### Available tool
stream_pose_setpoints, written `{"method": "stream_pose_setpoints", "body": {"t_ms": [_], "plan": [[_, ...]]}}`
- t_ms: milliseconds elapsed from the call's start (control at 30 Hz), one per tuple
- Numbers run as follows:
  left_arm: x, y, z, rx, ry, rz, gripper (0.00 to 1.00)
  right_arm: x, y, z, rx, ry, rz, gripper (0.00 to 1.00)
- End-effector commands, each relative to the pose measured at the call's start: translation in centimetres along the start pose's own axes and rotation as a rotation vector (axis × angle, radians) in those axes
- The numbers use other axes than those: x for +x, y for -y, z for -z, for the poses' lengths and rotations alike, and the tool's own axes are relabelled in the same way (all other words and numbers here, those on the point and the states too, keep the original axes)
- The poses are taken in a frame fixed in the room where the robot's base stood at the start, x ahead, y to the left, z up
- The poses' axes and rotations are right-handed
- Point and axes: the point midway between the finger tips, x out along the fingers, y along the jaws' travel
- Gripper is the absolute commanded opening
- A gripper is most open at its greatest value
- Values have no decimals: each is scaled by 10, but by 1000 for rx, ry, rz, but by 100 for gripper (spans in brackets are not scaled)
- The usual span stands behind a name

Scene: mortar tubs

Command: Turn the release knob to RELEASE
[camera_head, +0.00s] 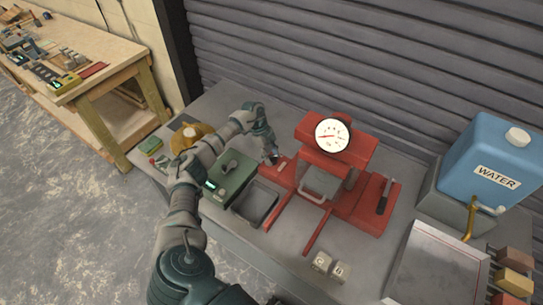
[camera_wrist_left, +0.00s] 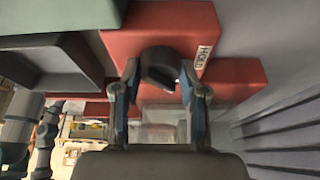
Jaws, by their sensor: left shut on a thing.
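The release knob (camera_wrist_left: 160,65) is dark and rounded, on a red block (camera_wrist_left: 140,22) of the press. A white label reading HOLD (camera_wrist_left: 204,50) is beside it; no RELEASE marking can be read. My left gripper (camera_head: 269,157) reaches down to the red block at the left of the red press (camera_head: 360,203). In the wrist view its two fingers (camera_wrist_left: 161,84) are on either side of the knob, shut on it. In the head view the gripper hides most of the knob. My right gripper is not in view.
The press carries a round dial gauge (camera_head: 332,134). A grey open tub (camera_head: 256,203) and a green scale (camera_head: 231,178) stand close by my left arm. A blue water tank (camera_head: 490,160) is at the right. A ribbed shutter (camera_head: 400,60) is behind the bench.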

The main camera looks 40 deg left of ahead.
Motion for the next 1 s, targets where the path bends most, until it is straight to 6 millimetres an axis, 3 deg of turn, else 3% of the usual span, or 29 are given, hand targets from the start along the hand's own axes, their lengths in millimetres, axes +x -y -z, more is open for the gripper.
{"method": "stream_pose_setpoints", "body": {"t_ms": [167, 700, 1000], "plan": [[0, 2, -2, 150, 5, -60, 7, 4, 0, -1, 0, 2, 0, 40], [0, 4, -2, 557, 7, -226, 7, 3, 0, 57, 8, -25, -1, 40], [-1, 5, -2, 661, 9, -268, 7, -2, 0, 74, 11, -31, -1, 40]]}}
